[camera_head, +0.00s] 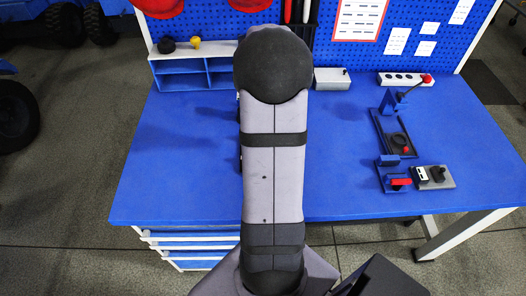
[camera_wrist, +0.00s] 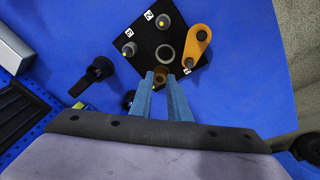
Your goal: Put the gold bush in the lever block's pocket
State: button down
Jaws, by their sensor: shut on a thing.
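My gripper (camera_wrist: 161,80) is shut on a small brown-gold bush (camera_wrist: 161,73), whose upper part shows between the blue fingertips in the wrist view. The bush is held at the near edge of a black block (camera_wrist: 147,66) that carries an orange lever (camera_wrist: 197,42). A pale ring (camera_wrist: 165,54), which may be the pocket's rim, lies on the block just beyond the bush. I cannot tell the height of the bush above the block or table. In the head view my arm hides the gripper and the block.
Grey posts with yellow centres (camera_wrist: 129,49) stand on the block. A black knobbed part (camera_wrist: 99,69) lies left of it in the wrist view. In the head view, the blue table (camera_head: 180,150) has fixtures (camera_head: 394,135) at right and a shelf (camera_head: 180,82) behind; its left side is clear.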

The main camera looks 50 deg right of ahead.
jog(key=shift+s+d+f+p, duration=0.1)
jog(key=shift+f+p, duration=0.95)
jog(key=shift+f, duration=3.95)
jog(key=shift+f, duration=0.1)
jog(key=shift+f, duration=0.1)
jog(key=c, duration=1.7)
grip_release()
jog(key=shift+o, duration=0.2)
jog(key=shift+r, duration=0.9)
notch_tip(320, 180, up, 10)
jog(key=s+a+b, duration=0.1)
jog(key=shift+s+a+r+b, duration=0.15)
jog(key=shift+s+r+b, duration=0.1)
jog(key=shift+s+b, duration=0.15)
